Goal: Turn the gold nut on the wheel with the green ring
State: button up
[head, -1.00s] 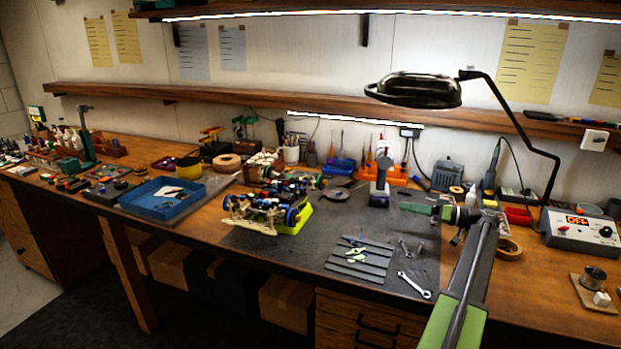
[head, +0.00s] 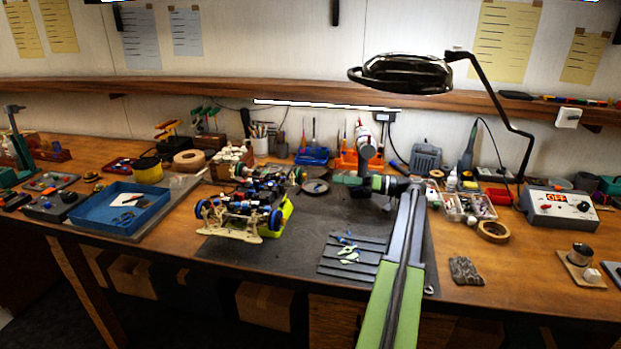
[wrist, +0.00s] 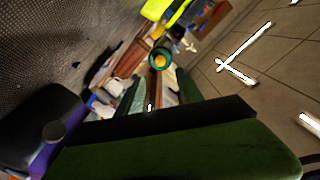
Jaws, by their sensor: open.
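The race car (head: 245,205) stands on the dark mat at centre left in the head view, on a yellow-green stand (head: 277,217). Its far-right wheel with the green ring (head: 299,176) faces my gripper (head: 342,178), which is to its right and apart from it. In the wrist view the wheel (wrist: 152,67) shows a dark rim with a green ring and a small gold nut (wrist: 160,60) at its middle. My gripper (wrist: 158,86) is open and empty, its green fingers apart, with the wheel beyond the tips. The stand's edge (wrist: 175,17) shows above.
A slatted grey tray (head: 352,258) with small green parts lies in front. A blue tray (head: 120,208) is at left, a parts organiser (head: 468,207) at right. A lamp (head: 405,74) hangs above.

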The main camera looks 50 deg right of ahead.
aim_at(304, 177)
jog(key=x, duration=1)
jog(key=shift+w+a, duration=0.15)
jog(key=shift+a, duration=0.05)
jog(key=shift+c, duration=0.2)
